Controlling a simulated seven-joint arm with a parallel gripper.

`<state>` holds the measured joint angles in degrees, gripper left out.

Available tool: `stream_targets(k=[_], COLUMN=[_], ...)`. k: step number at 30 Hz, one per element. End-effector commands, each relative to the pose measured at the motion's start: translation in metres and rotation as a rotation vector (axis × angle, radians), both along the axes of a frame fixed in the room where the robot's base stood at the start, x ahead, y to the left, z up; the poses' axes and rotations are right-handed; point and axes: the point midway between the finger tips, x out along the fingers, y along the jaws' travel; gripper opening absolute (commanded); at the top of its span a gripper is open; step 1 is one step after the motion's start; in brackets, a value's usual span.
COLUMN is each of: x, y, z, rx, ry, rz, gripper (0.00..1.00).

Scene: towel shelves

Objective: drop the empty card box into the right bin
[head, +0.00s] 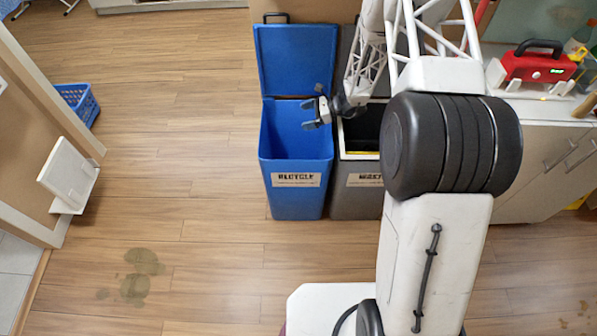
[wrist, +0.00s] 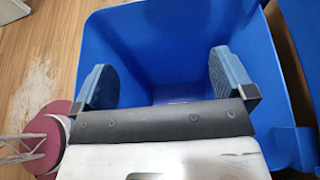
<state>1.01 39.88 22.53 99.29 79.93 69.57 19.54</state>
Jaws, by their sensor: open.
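The blue bin (head: 297,198), labelled RECYCLE, stands on the floor with its lid raised. Its blue walls fill most of the wrist view (wrist: 165,30). A dark grey bin (head: 350,205) stands close on its right, also open; its label is partly hidden by my arm and reads like WASTE. My gripper (head: 311,113) is over the blue bin's opening, near its right rim. In the wrist view, its two blue-grey pads (wrist: 165,82) are wide apart with nothing between them. I see no card box in either view; the blue bin's bottom is mostly hidden by my gripper.
A counter (head: 535,108) with a red device (head: 538,67) is on the right. A blue basket (head: 78,103) and a white panel (head: 68,175) are at the left. Dark stains (head: 140,275) mark the floor in front. Free floor lies left of the bins.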

Motion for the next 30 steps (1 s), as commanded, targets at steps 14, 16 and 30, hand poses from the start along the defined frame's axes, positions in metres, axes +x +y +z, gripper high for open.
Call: stream_targets(k=[14, 16, 30], x=[0.001, 0.001, 0.001], y=[-0.036, -0.036, -0.036], z=[0.015, 0.015, 0.015], rx=[0.000, 0.000, 0.000], ry=[0.000, 0.000, 0.000], rz=[0.001, 0.001, 0.001], gripper=[1.00, 1.00, 1.00])
